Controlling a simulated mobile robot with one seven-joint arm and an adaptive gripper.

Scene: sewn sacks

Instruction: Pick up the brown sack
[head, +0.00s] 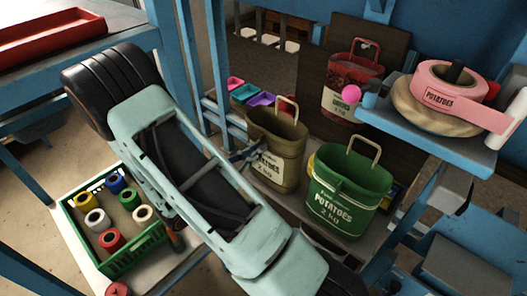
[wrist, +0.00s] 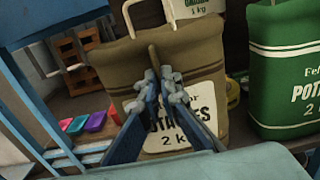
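The brown sack (head: 277,150) stands upright on a light board, with a beige loop handle and a pale potato label. In the wrist view the brown sack (wrist: 205,75) fills the middle, its label partly hidden by my fingers. My gripper (head: 247,153) is at the sack's left side in the head view. In the wrist view my gripper (wrist: 160,78) has its fingertips close together, with a narrow brown fold of the sack between them. It looks shut on this fold.
A green sack (head: 347,195) stands close on the right, and a red sack (head: 350,85) behind. Small coloured bins (head: 243,92) sit behind left. A green crate of spools (head: 115,220) is at lower left. A blue shelf with tape rolls (head: 440,95) is at right.

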